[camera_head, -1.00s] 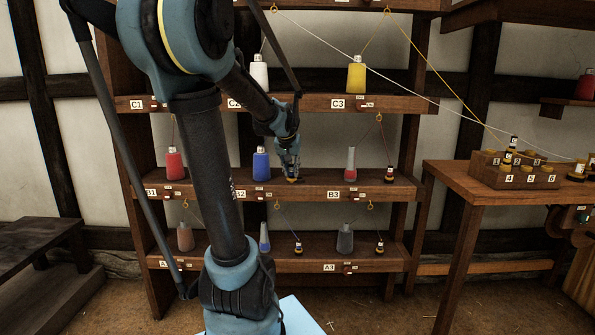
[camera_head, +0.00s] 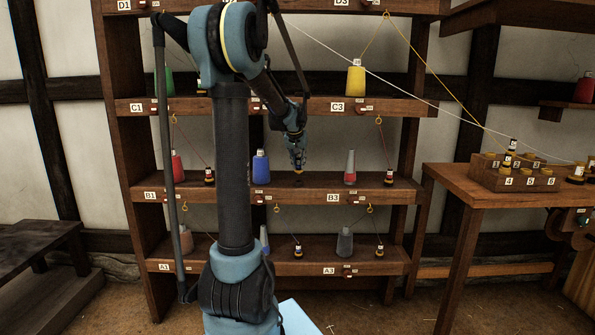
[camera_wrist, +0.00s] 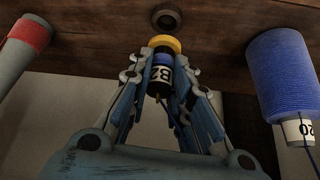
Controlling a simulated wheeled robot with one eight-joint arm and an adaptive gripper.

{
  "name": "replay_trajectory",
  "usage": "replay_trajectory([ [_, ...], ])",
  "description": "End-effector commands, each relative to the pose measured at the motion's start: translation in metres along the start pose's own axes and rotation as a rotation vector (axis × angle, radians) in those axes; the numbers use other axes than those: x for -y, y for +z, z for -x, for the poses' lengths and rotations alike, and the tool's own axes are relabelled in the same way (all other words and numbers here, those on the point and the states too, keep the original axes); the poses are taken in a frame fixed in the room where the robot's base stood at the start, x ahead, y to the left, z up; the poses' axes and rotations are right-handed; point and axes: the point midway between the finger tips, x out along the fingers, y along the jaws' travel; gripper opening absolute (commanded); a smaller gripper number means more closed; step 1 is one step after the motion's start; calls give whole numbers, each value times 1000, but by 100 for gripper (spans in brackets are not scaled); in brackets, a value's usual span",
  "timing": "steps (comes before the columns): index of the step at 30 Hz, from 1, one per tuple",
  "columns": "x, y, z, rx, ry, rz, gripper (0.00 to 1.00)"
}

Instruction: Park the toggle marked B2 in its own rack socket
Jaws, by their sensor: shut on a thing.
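The toggle marked B2 (camera_wrist: 163,72) is dark with a white label and a yellow end. My gripper (camera_wrist: 165,75) is shut on it in the wrist view, with the yellow end sticking out past the fingertips. A thin cord hangs from its other end. A round dark socket (camera_wrist: 175,20) in the brown shelf lies just beyond the yellow end, apart from it and slightly right. In the head view my gripper (camera_head: 298,165) hangs over the middle shelf (camera_head: 290,197), right of the blue spool (camera_head: 261,167); the toggle is too small to make out there.
In the wrist view the blue spool (camera_wrist: 284,75) is close on the right and a grey spool with a red band (camera_wrist: 22,45) on the left. The B3 toggle (camera_head: 389,178) stands farther right. A bench (camera_head: 470,190) with a numbered block (camera_head: 515,177) stands right.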

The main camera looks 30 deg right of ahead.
Motion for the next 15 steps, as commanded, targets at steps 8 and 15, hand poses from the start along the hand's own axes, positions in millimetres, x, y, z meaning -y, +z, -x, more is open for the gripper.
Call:
replay_trajectory([
  [8, 1, -3, -17, 0, 0, 1, 0],
  [15, 2, 9, -36, 0, -1, 2, 0],
])
